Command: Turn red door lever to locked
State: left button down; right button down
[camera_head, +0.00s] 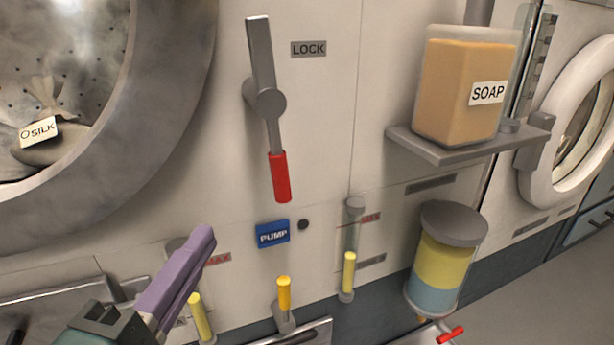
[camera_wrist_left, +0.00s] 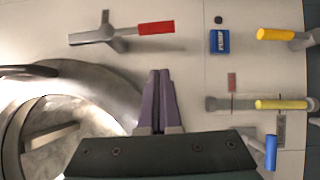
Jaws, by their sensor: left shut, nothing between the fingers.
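The door lever (camera_head: 265,98) is on the white machine panel, right of the round door. It stands nearly upright, its grey end up beside the LOCK label (camera_head: 308,48) and its red handle (camera_head: 280,177) pointing down. My left gripper (camera_head: 207,238) is shut and empty, below and left of the red handle and apart from it. In the left wrist view the lever (camera_wrist_left: 105,33) and its red handle (camera_wrist_left: 156,28) lie beyond the shut purple fingers (camera_wrist_left: 160,75). My right gripper is in neither view.
A round metal door ring (camera_head: 190,75) with a SILK tag (camera_head: 40,132) is at left. The blue PUMP label (camera_head: 272,234) and a yellow-handled lever (camera_head: 284,295) are below. A soap container (camera_head: 460,95) on a shelf (camera_head: 440,150) and a yellow-blue cylinder (camera_head: 442,262) stand out at right.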

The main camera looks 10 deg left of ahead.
pick_arm(q)
jog(key=w+d+b, duration=0.1)
jog(key=w+d, duration=0.1)
jog(key=w, duration=0.7)
jog(key=shift+d+r, duration=0.35)
jog(key=shift+d, duration=0.05)
jog(key=shift+f, duration=0.1)
